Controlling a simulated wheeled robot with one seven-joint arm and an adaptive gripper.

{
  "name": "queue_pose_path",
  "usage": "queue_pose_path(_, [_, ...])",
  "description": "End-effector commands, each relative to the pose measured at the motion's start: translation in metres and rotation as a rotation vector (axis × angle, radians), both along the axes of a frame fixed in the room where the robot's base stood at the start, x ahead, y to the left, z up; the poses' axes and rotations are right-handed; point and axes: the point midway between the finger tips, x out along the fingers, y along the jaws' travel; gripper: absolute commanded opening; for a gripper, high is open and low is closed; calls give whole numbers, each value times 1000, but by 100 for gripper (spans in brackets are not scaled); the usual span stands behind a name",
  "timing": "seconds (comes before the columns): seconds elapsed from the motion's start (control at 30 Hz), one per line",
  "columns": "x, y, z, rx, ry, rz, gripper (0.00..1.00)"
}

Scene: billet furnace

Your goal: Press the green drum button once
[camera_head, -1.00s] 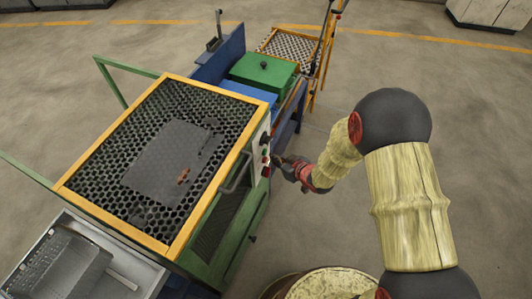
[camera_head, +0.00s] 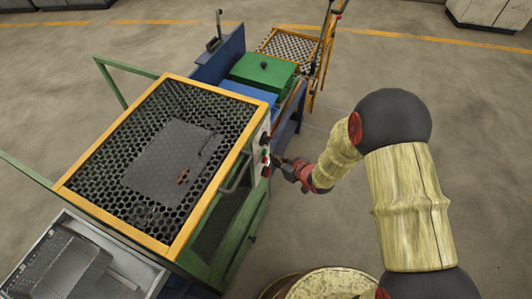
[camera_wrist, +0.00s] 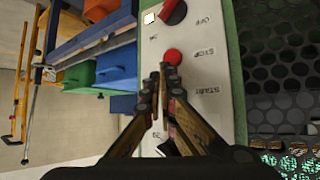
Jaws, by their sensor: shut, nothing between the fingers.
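The white control panel (camera_wrist: 208,120) on the furnace machine carries the labels OFF, STOP and START. A red button (camera_wrist: 173,57) sits by STOP, and a dark rotary knob (camera_wrist: 173,12) is near OFF. I cannot make out a green button; the spot beside START is largely covered by my fingers in the wrist view. My gripper (camera_wrist: 164,72) is shut and empty, with its tips in front of the panel just below the red button in the picture. In the head view, my gripper (camera_head: 278,161) is close to the panel's right side; contact cannot be told.
The furnace's perforated top (camera_head: 100,165) has a yellow frame. A handle (camera_head: 238,172) projects from its front near the panel. A green box (camera_head: 264,72) stands behind. A round drum top (camera_head: 325,285) is at the bottom. Open floor lies to the right.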

Motion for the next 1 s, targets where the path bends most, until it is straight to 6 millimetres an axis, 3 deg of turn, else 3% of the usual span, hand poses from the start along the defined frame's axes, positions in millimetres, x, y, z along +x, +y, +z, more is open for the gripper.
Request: queue_pose_path(1.0, [3,10,0,0,0,0,0])
